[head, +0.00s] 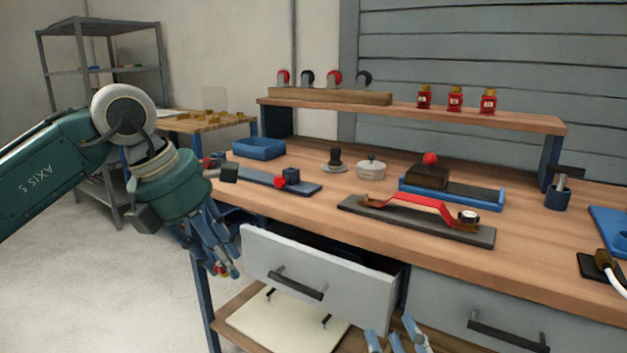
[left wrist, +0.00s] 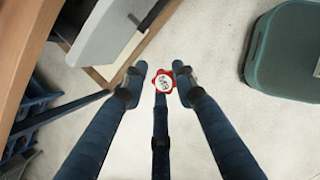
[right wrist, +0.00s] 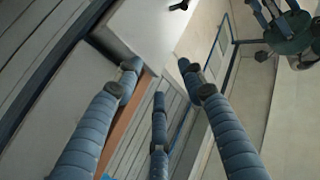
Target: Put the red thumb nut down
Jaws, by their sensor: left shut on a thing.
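My left gripper (head: 230,272) hangs in front of the bench's left end, left of the open drawer, fingers pointing down. It is shut on the red thumb nut (left wrist: 164,82), which shows between the fingertips in the left wrist view, with a pale marked face. Beneath it that view shows only the floor. In the head view the nut is mostly hidden by the fingers. My right gripper (right wrist: 158,75) is open and empty, low in front of the drawers; its fingers show at the bottom edge of the head view.
The grey drawer (head: 320,262) stands pulled out. On the bench are a blue tray (head: 259,148), a blue rail with a red knob (head: 278,183), a dark plate with a red curved part (head: 415,204) and a blue fixture (head: 470,192). Clear wood lies along the front edge.

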